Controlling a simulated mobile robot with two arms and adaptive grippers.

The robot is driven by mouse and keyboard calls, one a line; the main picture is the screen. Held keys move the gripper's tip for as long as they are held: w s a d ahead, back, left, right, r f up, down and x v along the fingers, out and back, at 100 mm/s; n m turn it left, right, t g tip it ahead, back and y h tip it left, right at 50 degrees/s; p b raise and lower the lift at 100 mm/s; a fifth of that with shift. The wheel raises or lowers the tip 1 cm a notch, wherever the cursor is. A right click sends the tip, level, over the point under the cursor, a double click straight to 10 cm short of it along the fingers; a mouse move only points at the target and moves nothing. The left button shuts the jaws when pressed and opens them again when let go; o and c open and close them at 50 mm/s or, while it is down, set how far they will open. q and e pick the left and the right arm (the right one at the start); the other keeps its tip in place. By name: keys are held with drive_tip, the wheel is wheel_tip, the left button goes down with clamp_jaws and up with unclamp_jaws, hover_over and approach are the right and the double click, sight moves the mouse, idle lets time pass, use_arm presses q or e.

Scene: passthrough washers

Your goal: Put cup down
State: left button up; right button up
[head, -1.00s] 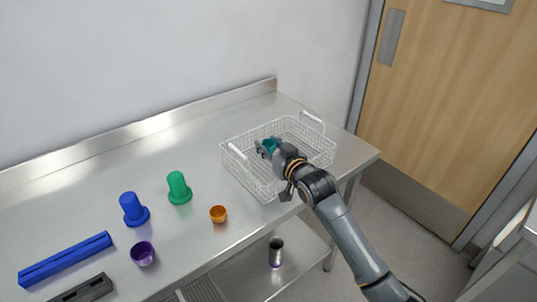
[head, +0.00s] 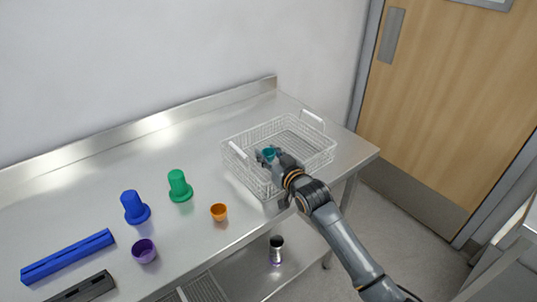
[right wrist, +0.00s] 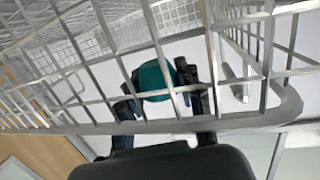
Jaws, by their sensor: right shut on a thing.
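The teal cup (head: 269,153) is inside the white wire basket (head: 318,160), near its left front part. It also shows in the right wrist view (right wrist: 155,78), between the fingers and behind the basket wires. My right gripper (head: 268,157) is shut on the cup, with its arm reaching over the basket's front side. I cannot tell whether the cup touches the basket floor. My left gripper is not in view.
An orange cup (head: 219,212), a purple cup (head: 144,251), a green stand (head: 179,187), a blue stand (head: 134,208) and a blue bar (head: 67,256) are on the steel table (head: 110,185) left of the basket. A metal tumbler (head: 276,249) stands on the lower shelf.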

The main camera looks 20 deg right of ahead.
drive_tip(key=o, duration=0.9)
drive_tip(key=shift+s+f, duration=0.15)
drive_tip(key=shift+f, duration=0.5)
drive_tip(key=shift+c, duration=0.2)
drive_tip(key=shift+f, duration=0.1)
drive_tip(key=shift+a, duration=0.1)
drive_tip(key=shift+r, duration=0.35)
drive_tip(key=shift+s+r, duration=0.15)
drive_tip(key=shift+r, duration=0.05)
drive_tip(key=r+v, duration=0.1)
drive_tip(key=v, duration=1)
drive_tip(key=shift+s+d, duration=0.2)
drive_tip(key=shift+d, duration=0.05)
